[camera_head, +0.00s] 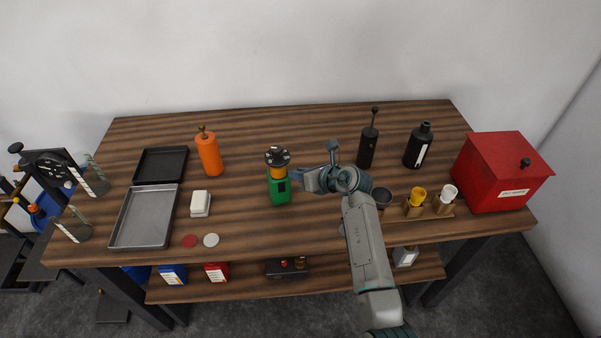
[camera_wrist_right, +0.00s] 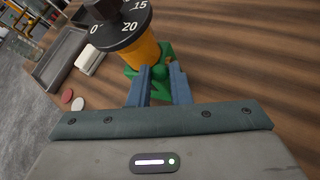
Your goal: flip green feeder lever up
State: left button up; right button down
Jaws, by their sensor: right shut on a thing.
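The green feeder (camera_head: 280,190) stands upright in the middle of the table, with a yellow-orange body and a black numbered dial (camera_head: 277,156) on top. In the right wrist view the dial (camera_wrist_right: 118,28) and the yellow-orange body (camera_wrist_right: 139,53) rise just beyond the fingers. My right gripper (camera_head: 299,178) reaches in from the right beside the feeder. In the wrist view its blue-grey fingers (camera_wrist_right: 159,82) are shut on the small green ball-ended lever (camera_wrist_right: 159,72). The lever's lower part is hidden by the fingers. My left gripper is not in view.
An orange bottle (camera_head: 209,155), grey tray (camera_head: 146,220), black tray (camera_head: 161,165) and white block (camera_head: 200,202) lie left. Black bottles (camera_head: 418,147), small cups (camera_head: 417,196) and a red box (camera_head: 503,175) stand right. The table behind the feeder is clear.

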jog(key=c, duration=1.3)
grip_release()
jog(key=b+v, duration=0.4)
jog(key=v, duration=0.7)
jog(key=shift+w+a, duration=0.1)
jog(key=shift+c, duration=0.2)
